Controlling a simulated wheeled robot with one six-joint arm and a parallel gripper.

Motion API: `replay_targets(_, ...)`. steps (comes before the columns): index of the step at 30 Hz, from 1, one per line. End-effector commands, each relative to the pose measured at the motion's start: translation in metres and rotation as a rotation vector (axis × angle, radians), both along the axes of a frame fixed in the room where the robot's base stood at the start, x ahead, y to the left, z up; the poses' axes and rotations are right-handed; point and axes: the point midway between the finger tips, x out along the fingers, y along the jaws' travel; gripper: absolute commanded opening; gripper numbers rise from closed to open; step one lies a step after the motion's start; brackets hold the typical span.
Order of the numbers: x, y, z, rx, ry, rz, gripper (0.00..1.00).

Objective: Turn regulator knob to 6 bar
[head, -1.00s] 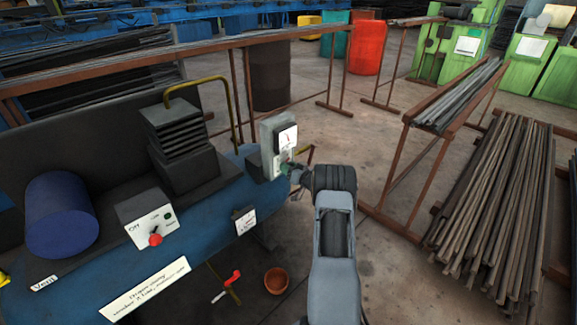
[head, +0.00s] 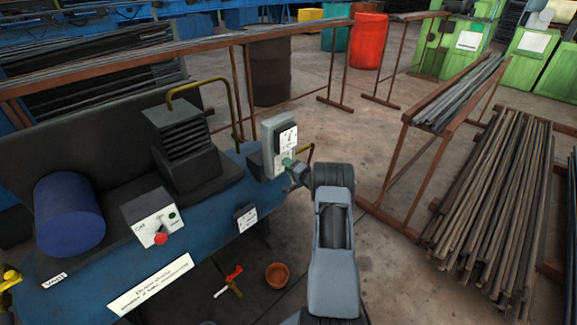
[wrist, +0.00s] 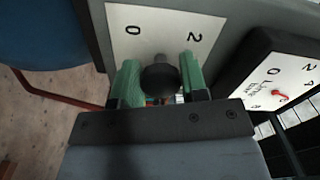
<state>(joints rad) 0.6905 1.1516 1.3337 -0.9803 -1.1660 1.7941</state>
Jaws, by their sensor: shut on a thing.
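The regulator knob (wrist: 160,82) is a dark round knob in front of a white scale plate (wrist: 128,30) marked 0 and 2 in the wrist view. My gripper (wrist: 160,75) has a green finger on each side of the knob and is shut on it. In the head view my gripper (head: 291,166) reaches the regulator panel (head: 266,150) from the right, and the knob is hidden there. A pressure gauge (head: 288,138) with a white face sits above; in the wrist view the gauge (wrist: 285,90) shows a red pointer, its reading too small to tell.
The panel stands at the right end of a blue compressor tank (head: 95,265). A switch box (head: 156,217) with a red knob and a finned black block (head: 184,140) are to its left. A brown pot (head: 277,275) lies on the floor. Pipe racks (head: 490,185) stand at the right.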

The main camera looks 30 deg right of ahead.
Motion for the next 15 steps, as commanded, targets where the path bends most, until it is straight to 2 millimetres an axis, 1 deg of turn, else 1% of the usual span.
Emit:
replay_targets(7, 0.0001, 0.0008, 0.0008, 0.168, 0.032, 0.002, 0.17)
replay_targets(15, 0.0001, 0.0008, 0.0010, 0.276, 0.051, 0.002, 0.17)
